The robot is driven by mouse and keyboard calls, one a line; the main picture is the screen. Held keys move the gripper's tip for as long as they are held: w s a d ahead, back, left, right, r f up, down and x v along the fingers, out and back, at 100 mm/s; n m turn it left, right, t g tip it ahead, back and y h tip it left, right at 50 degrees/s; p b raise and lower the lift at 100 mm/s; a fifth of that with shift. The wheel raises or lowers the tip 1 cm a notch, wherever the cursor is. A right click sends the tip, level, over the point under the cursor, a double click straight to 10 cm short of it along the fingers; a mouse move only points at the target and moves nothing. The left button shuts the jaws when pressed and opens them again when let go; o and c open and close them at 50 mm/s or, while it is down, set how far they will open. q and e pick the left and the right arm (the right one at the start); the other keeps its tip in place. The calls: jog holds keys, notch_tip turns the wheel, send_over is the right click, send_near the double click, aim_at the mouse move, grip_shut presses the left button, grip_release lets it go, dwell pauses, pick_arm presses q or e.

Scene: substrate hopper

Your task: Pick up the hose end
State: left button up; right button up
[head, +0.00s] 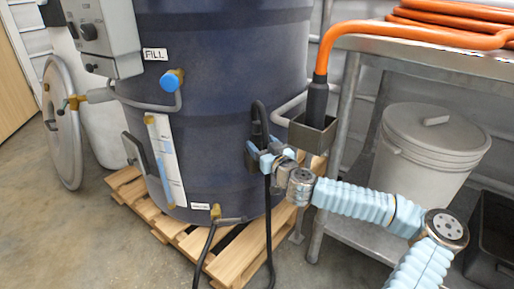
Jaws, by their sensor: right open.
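A black hose (269,235) rises from the floor in front of the dark blue tank (215,60) and bends over in a tight loop at the tank's right side. Its end goes down towards a dark bracket (250,157) on the tank and is partly hidden. My right gripper (262,157), with light blue fingers, is open at this bracket, close to the hose below the loop. I cannot tell whether the fingers touch the hose. A thicker orange hose (345,31) ends in a black cuff (317,100) standing in a grey holder (312,133). My left gripper is not in view.
The tank stands on a wooden pallet (170,226). A brass valve (215,211) and a blue-capped FILL pipe (172,80) stick out from it. A metal table (440,55) with coiled orange hose and a lidded grey bin (428,150) stand right. The floor at front left is clear.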

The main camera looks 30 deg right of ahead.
aim_at(260, 142)
jog(key=w, duration=0.3)
jog(key=shift+w+d, duration=0.1)
jog(key=shift+w, duration=0.15)
jog(key=shift+c, duration=0.5)
jog(key=c, duration=1.1)
